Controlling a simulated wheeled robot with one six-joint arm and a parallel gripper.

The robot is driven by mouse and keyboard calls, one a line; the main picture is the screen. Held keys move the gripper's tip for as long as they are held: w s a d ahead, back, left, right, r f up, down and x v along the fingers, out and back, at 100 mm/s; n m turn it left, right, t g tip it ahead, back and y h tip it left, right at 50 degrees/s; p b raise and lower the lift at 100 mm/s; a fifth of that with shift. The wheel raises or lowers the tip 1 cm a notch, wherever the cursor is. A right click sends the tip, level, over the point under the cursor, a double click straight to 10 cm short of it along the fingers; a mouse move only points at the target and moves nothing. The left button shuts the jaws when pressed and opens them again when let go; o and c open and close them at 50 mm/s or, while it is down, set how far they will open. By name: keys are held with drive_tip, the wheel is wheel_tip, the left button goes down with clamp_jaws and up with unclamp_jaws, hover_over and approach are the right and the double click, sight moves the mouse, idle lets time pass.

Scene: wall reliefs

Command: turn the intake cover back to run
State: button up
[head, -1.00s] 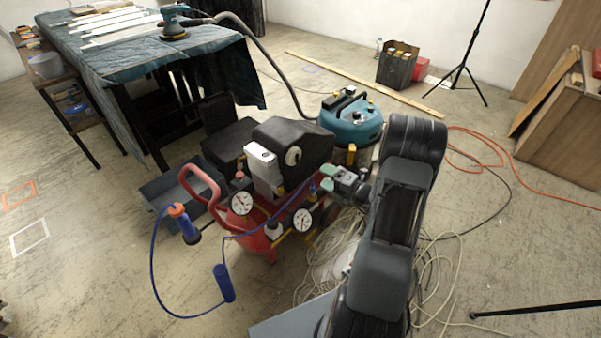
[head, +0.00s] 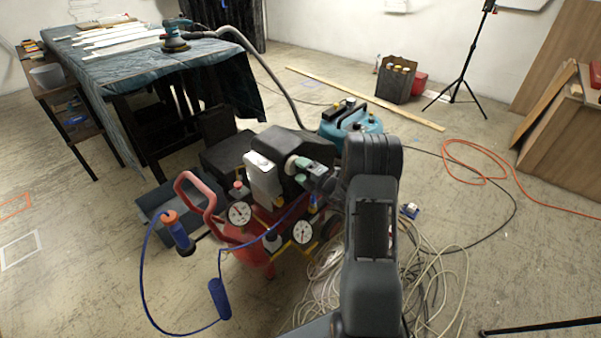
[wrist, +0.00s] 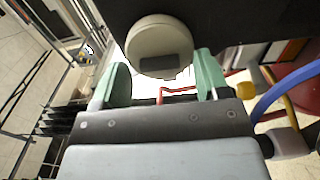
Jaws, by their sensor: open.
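The intake cover is a round cream cap (wrist: 160,45) on the dark compressor housing. In the wrist view it sits between and just beyond the green fingertips of my gripper (wrist: 160,82). A dark rectangular mark shows on the cap's lower face. In the head view the cap (head: 291,162) shows on the side of the black housing (head: 312,144), partly hidden by my gripper (head: 308,170). My gripper is open, its fingers apart on either side of the cap's lower part. I cannot tell whether either finger touches the cap.
The red compressor (head: 245,245) carries two gauges, a white box (head: 263,175) and a blue coiled hose (head: 219,298). A teal vacuum (head: 350,122) stands behind. Loose pale cable (head: 435,270) lies on the floor at right. A draped table (head: 140,55) stands at back left.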

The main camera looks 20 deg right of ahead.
drive_tip(key=shift+w+a, duration=0.15)
drive_tip(key=shift+w, duration=0.1)
drive_tip(key=c, duration=0.9)
